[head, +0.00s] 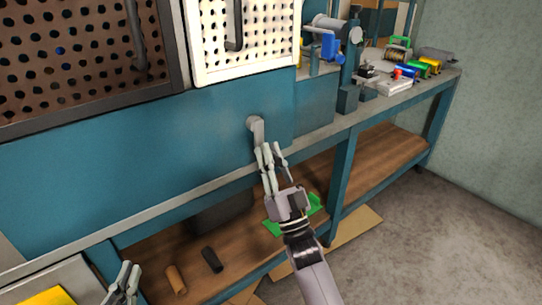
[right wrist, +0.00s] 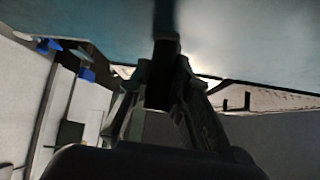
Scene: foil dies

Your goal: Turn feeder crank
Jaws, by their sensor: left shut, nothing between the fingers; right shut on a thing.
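The feeder crank (head: 256,127) is a grey arm with a round hub on the front of a teal machine panel (head: 150,150). My right gripper (head: 268,152) reaches up to it from below and is shut on the crank's lower end, so the handle is mostly hidden by the fingers. In the right wrist view a dark bar, the crank (right wrist: 160,85), stands between the fingers of my right gripper (right wrist: 160,75). My left gripper (head: 124,285) is at the bottom left edge, shut and empty, away from the crank.
Perforated panels with handles, one brown (head: 80,60) and one white (head: 255,45), sit above the crank. A teal bench (head: 400,105) at right bears a press and coloured items. A wooden lower shelf (head: 225,265) holds two small cylinders. The floor at right is clear.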

